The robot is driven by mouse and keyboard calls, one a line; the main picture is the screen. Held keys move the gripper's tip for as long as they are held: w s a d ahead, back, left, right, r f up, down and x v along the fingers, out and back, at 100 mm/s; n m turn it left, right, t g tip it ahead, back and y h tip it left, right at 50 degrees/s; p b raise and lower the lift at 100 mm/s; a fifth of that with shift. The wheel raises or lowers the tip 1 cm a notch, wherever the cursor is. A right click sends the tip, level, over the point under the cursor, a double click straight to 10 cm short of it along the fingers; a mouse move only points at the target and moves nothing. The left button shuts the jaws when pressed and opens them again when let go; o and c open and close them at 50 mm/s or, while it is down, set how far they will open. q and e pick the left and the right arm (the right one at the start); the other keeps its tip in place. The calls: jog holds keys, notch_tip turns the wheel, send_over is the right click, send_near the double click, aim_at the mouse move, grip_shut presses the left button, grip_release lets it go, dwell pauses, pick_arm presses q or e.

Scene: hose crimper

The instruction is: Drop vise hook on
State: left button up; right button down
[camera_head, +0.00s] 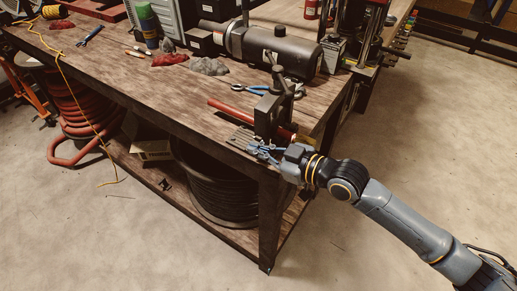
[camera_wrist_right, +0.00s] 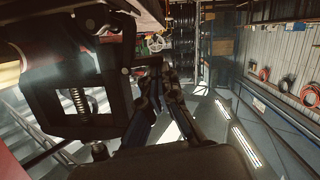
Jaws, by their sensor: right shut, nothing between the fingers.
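The dark vise (camera_head: 266,117) stands at the near right corner of the workbench, with an upright dark piece on top of it. A red bar or hose (camera_head: 232,110) runs to the vise and shows again on its other side. I cannot tell which part is the hook. My right gripper (camera_head: 258,150) is shut and empty, low at the vise's near side by the bench edge. In the right wrist view the vise (camera_wrist_right: 75,85) fills the left, with its screw showing, and my gripper's fingers (camera_wrist_right: 160,88) are beside it. I cannot tell whether they touch. My left gripper is out of view.
The wooden workbench (camera_head: 150,85) holds a large black cylindrical machine (camera_head: 275,50), blue-handled pliers (camera_head: 250,89), red and grey lumps and a spray can (camera_head: 147,25). A black hose coil (camera_head: 215,185) sits on the lower shelf. The floor at right is open.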

jog(key=shift+f, duration=0.35)
dwell(0.5)
jog(key=shift+s+r, duration=0.1)
